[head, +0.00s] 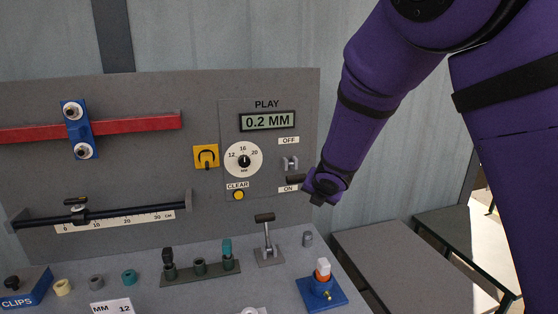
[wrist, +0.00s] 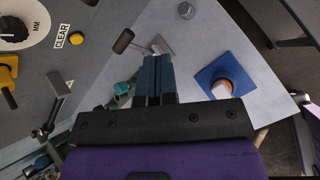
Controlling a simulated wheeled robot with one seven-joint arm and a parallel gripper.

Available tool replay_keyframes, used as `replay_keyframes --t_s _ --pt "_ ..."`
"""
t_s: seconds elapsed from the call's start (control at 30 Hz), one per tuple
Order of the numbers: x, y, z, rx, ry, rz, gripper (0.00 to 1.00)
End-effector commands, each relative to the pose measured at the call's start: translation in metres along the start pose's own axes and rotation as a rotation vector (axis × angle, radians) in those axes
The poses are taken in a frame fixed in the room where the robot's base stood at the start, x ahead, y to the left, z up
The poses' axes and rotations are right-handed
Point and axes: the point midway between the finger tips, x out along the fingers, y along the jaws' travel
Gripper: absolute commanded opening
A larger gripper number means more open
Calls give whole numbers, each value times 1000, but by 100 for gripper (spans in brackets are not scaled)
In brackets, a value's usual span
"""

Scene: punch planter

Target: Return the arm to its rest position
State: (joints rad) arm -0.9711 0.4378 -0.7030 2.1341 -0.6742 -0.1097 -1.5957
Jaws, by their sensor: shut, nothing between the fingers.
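My purple arm reaches in from the upper right in the head view. My gripper (head: 323,188) is in front of the right part of the grey panel, beside the ON label and below the toggle switch (head: 290,163). In the wrist view my gripper (wrist: 155,60) shows its two blue fingers pressed together, with nothing between them. The fingers point toward the bench, apart from the lever (wrist: 124,40) in that view. Whether the gripper touches the panel cannot be told.
The upright panel (head: 150,165) carries a dial (head: 243,160), a display reading 0.2 MM (head: 268,121) and a red bar (head: 140,124). On the bench stand a lever (head: 267,240) and a blue base (head: 336,293) with an orange-and-white piece. A low grey table (head: 390,260) stands at right.

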Motion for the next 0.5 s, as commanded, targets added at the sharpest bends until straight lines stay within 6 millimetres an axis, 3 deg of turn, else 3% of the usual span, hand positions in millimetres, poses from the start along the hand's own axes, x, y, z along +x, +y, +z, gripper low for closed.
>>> replay_keyframes --t_s 0.03,0.23,0.5 --pt "-14 -13 12 121 -2 -15 0" --pt "-66 -59 40 577 -3 -85 0" --pt "-147 -114 56 1149 -10 -167 0"
